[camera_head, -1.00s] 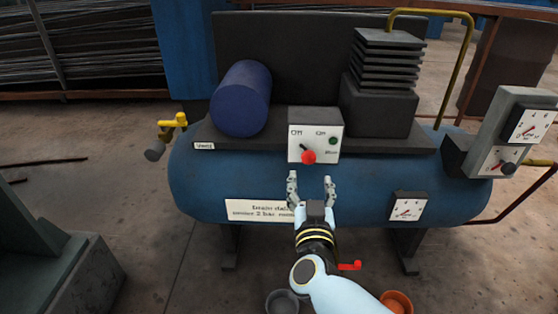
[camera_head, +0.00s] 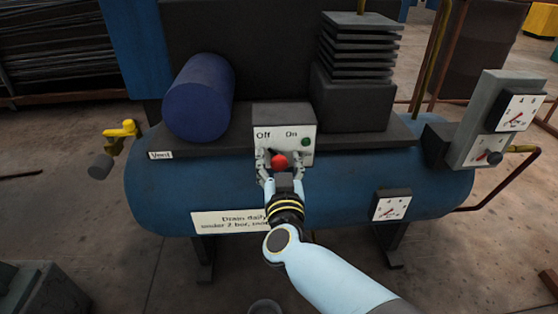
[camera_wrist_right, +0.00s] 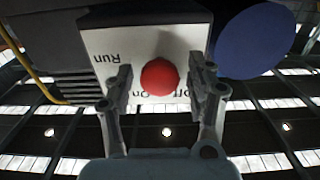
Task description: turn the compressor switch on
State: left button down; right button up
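The compressor switch is a red knob (camera_head: 279,161) on the front of a pale switch box (camera_head: 284,129), below the labels "Off" on the left and "On" on the right. Which label it is set to is hard to tell behind the fingers. My right gripper (camera_head: 280,165) is at the box front, its fingers open on either side of the knob. In the right wrist view, the knob (camera_wrist_right: 160,77) sits between the two fingers (camera_wrist_right: 160,85), with a small gap to each. My left gripper is not in view.
The switch box is on the blue compressor tank (camera_head: 345,180), with a dark blue motor (camera_head: 198,98) to its left and a finned block (camera_head: 355,100) to its right. A dark green lamp (camera_head: 305,142) is on the box. A gauge (camera_head: 391,206) is at lower right.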

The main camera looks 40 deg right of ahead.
jog(key=c, duration=0.9)
jog(key=shift+c, duration=0.8)
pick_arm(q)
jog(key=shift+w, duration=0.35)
